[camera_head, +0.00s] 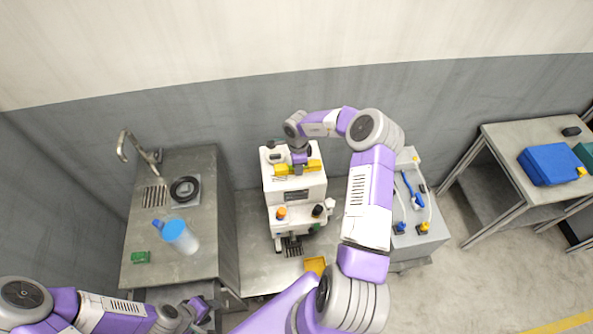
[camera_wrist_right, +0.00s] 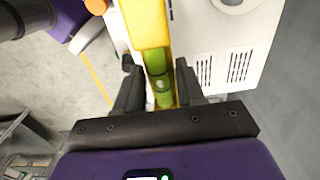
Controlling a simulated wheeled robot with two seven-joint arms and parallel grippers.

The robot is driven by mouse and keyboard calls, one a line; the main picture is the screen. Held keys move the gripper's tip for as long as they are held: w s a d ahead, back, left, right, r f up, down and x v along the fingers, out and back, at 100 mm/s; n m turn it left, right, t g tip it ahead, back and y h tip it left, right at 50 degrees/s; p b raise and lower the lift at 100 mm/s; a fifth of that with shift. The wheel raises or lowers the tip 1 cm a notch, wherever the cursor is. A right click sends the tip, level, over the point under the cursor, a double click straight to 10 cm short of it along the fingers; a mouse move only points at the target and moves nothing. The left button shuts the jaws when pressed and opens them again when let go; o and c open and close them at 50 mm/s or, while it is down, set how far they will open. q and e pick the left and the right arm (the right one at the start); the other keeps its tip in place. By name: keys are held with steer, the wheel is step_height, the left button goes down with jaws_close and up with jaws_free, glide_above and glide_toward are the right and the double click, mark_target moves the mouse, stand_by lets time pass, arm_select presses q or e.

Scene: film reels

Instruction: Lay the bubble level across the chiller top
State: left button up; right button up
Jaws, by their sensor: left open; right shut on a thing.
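The yellow bubble level (camera_head: 284,168) lies crosswise at the top of the white machine (camera_head: 299,200), which looks like the chiller. My right gripper (camera_head: 299,166) is shut on the level near its middle. In the right wrist view the level (camera_wrist_right: 148,27) runs between the fingers of my right gripper (camera_wrist_right: 160,92), and its green vial shows. The white vented casing (camera_wrist_right: 228,45) lies behind it. I cannot tell whether the level touches the top. My left gripper (camera_head: 200,308) is open and empty at the lower left, near the sink counter's front.
The sink counter (camera_head: 205,215) at left holds a blue-capped bottle (camera_head: 180,237) and a green block (camera_head: 141,257). A yellow tray (camera_head: 315,265) lies before the machine. A blue case (camera_head: 548,165) rests on the far-right table.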

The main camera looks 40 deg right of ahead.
steer(key=shift+w+f, duration=0.15)
steer(key=shift+f, duration=2)
steer(key=o, duration=1.1)
steer(key=shift+f, duration=0.15)
